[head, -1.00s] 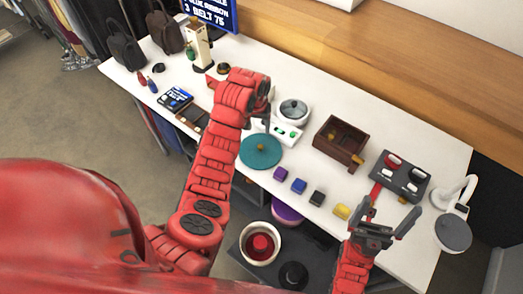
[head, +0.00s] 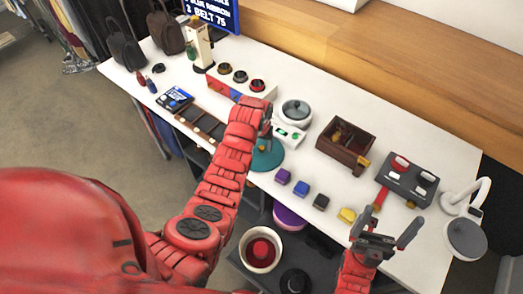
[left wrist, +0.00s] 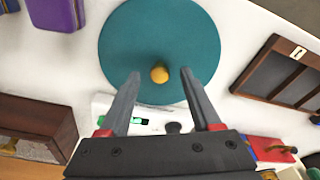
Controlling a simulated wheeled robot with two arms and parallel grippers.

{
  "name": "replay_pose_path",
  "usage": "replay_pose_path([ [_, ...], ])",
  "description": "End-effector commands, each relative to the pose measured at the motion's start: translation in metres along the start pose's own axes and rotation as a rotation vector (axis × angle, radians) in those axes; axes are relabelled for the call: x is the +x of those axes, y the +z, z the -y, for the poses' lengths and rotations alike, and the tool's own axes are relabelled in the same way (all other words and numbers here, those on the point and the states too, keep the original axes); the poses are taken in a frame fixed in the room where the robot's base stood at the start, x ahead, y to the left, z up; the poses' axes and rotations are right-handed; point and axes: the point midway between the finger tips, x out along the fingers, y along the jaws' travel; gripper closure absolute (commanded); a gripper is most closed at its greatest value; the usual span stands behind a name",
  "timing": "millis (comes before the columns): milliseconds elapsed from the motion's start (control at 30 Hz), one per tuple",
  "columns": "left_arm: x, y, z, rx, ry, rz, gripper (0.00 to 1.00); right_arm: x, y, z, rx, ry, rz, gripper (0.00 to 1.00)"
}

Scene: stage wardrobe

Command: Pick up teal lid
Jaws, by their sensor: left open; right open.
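The teal lid (head: 266,155) lies on the white table in the head view, partly hidden by my left arm. In the left wrist view it is a teal disc (left wrist: 160,30) with a round yellow-orange knob (left wrist: 159,74) near its middle. My left gripper (left wrist: 157,75) is open, and the knob appears between its two fingertips. I cannot tell how far above the lid the fingers are. In the head view, the left gripper's fingers are hidden behind its own wrist. My right gripper (head: 388,232) is open and empty near the table's front right edge.
A white scale (head: 290,120) stands just behind the lid. A brown wooden box (head: 345,143) is to the right. Purple (head: 282,176), blue (head: 301,188), black (head: 321,202) and yellow (head: 347,215) blocks line the front edge. A lamp (head: 465,238) stands far right.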

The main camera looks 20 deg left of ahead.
Motion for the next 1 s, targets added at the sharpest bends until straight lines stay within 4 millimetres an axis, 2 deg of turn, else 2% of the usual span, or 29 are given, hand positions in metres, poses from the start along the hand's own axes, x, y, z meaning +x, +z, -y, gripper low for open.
replay_pose_path([
  [367, 0.0073, -0.0003, 0.0003, 0.0, -0.001, -0.003, 0.37, 0.002, -0.0003, -0.0001, 0.0, 0.0, 0.0, 0.0],
  [700, 0.0072, -0.0002, 0.0003, -0.001, -0.001, -0.002, 0.98, 0.002, -0.0003, -0.0001, 0.0, 0.0, 0.0, 0.0],
  [1000, 0.007, -0.0003, 0.0003, -0.001, -0.001, -0.002, 1.0, 0.0019, -0.0003, -0.0001, 0.0, 0.0, 0.0, 0.0],
])
